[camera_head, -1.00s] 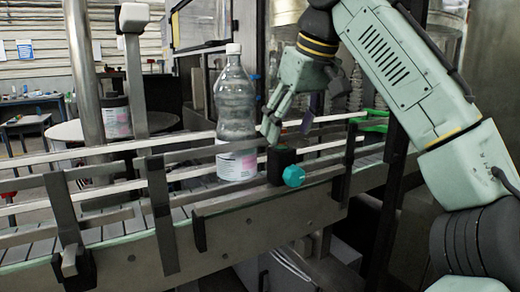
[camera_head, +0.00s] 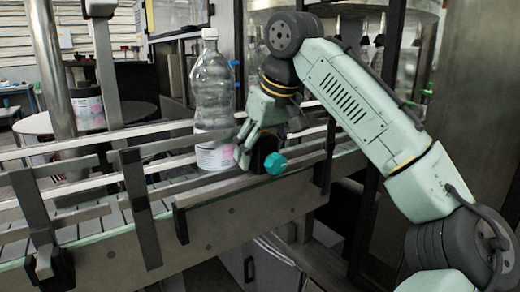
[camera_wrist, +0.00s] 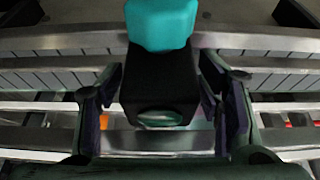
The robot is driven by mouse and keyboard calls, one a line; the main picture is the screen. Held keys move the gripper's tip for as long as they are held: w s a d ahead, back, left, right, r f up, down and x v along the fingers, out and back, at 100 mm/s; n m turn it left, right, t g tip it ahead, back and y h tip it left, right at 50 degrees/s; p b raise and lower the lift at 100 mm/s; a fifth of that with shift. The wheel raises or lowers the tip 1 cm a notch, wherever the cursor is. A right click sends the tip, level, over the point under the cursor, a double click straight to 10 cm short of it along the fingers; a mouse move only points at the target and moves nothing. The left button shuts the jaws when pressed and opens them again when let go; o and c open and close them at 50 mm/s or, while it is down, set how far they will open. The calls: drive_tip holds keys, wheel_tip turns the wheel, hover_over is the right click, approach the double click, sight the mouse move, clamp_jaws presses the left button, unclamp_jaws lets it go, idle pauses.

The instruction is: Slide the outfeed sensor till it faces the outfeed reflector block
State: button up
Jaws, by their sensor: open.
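The outfeed sensor appears to be the black block (camera_head: 264,148) with a teal knob (camera_head: 275,164) on the conveyor's near rail. In the wrist view the black block (camera_wrist: 160,85) has a round glassy lens on its lower face, and the knob (camera_wrist: 160,22) shows above it. My gripper (camera_head: 250,152) is at the block, partly covering it in the head view. In the wrist view my open gripper (camera_wrist: 163,108) has one finger on each side of the block, with small gaps. I cannot make out the outfeed reflector block with certainty.
A clear bottle (camera_head: 213,98) with a white cap stands on the conveyor, just left of my gripper. Metal guide rails (camera_head: 100,157) and upright brackets (camera_head: 140,205) line the belt. A labelled dark jar (camera_head: 88,107) stands on a round table behind.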

drive_tip(key=shift+c, duration=0.6)
clamp_jaws()
idle(0.3)
